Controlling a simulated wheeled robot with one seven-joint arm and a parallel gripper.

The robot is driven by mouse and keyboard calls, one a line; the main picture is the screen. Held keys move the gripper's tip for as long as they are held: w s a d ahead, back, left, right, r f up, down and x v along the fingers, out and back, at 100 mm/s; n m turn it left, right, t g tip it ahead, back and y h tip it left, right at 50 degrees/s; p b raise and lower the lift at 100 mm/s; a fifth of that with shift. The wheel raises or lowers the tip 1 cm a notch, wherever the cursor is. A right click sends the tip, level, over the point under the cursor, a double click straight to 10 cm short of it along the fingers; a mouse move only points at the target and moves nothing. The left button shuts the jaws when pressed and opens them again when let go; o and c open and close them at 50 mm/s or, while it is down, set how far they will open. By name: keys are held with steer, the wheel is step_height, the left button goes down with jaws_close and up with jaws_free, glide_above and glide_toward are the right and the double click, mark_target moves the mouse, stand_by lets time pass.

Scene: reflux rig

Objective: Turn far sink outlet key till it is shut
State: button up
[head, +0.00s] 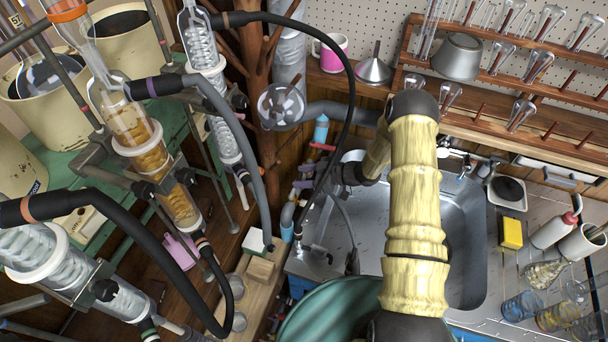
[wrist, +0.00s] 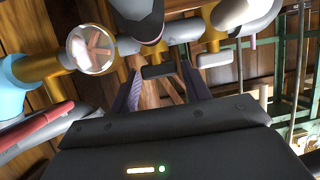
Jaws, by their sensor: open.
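A red lever-like key (head: 322,147) sits below a light blue fitting (head: 321,130) at the far left edge of the sink (head: 357,212). I take it as the far outlet key. In the wrist view a red bar (wrist: 38,131) beside a light blue part (wrist: 10,90) looks like the same key, at the lower left, outside my jaws. My gripper (head: 303,177) is by the sink's left side, just nearer than the red key. The key's exact turn angle is unclear.
A clear round glass part (wrist: 93,48) lies near my left finger, with yellow pipework behind. Another light blue fitting (head: 287,222) is nearer. A black hose (head: 349,100) arches over the area. Glass columns (head: 150,160) crowd the left. The sink basin is open to the right.

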steer(key=c, duration=0.7)
steer(key=shift+m+t, duration=0.4)
steer(key=shift+s+m+t+h, duration=0.1)
steer(key=shift+m+t+h, duration=0.2)
steer(key=shift+m+t, duration=0.15)
